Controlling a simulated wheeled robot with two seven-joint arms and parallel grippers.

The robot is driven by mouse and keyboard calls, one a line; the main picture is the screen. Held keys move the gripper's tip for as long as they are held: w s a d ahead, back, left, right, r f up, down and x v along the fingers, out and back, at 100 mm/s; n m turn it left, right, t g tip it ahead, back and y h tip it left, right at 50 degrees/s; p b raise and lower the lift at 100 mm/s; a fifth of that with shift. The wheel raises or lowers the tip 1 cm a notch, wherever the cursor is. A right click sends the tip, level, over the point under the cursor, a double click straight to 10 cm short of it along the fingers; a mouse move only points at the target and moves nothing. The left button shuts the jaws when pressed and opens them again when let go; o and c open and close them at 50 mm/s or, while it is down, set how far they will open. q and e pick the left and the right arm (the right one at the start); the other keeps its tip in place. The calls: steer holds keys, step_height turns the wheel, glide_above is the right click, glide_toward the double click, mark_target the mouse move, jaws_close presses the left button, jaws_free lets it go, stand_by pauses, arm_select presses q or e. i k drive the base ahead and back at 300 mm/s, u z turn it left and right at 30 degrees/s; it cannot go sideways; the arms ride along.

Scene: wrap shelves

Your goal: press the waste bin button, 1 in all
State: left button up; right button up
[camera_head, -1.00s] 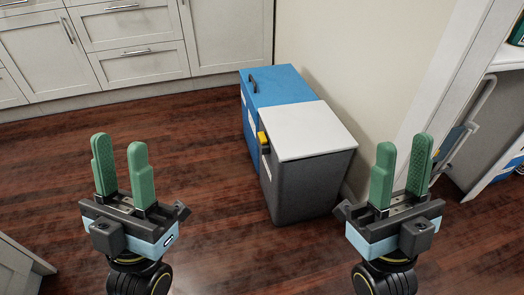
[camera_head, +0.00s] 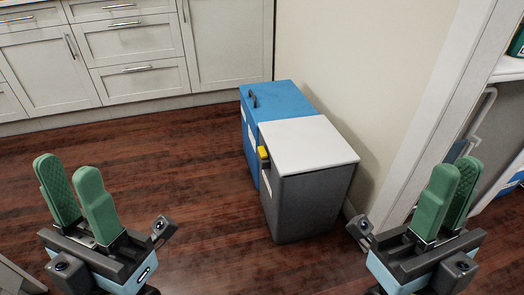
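The waste bin (camera_head: 306,200) is a dark grey box with a white lid (camera_head: 305,146), standing on the floor right of centre. A small yellow button (camera_head: 262,153) sits on its left side, just under the lid. My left gripper (camera_head: 76,198) is at the lower left, its two green fingers apart and empty, well away from the bin. My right gripper (camera_head: 450,196) is at the lower right, past the bin's right side. Its green fingers overlap in this view but a gap shows between them, with nothing held.
A blue bin (camera_head: 285,97) with a dark handle stands against the grey bin's far side. A cream wall (camera_head: 370,80) runs close along their right. White cabinets (camera_head: 130,60) line the back. A shelf unit stands at the far right. The wooden floor (camera_head: 180,180) left of the bins is clear.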

mark_target(263, 152)
steer(key=u, duration=0.6)
steer(key=k, duration=0.65)
steer(key=u, duration=0.7)
steer(key=i, duration=2.05)
steer(key=z, duration=1.65)
steer(key=i, duration=0.45)
steer(key=z, duration=0.4)
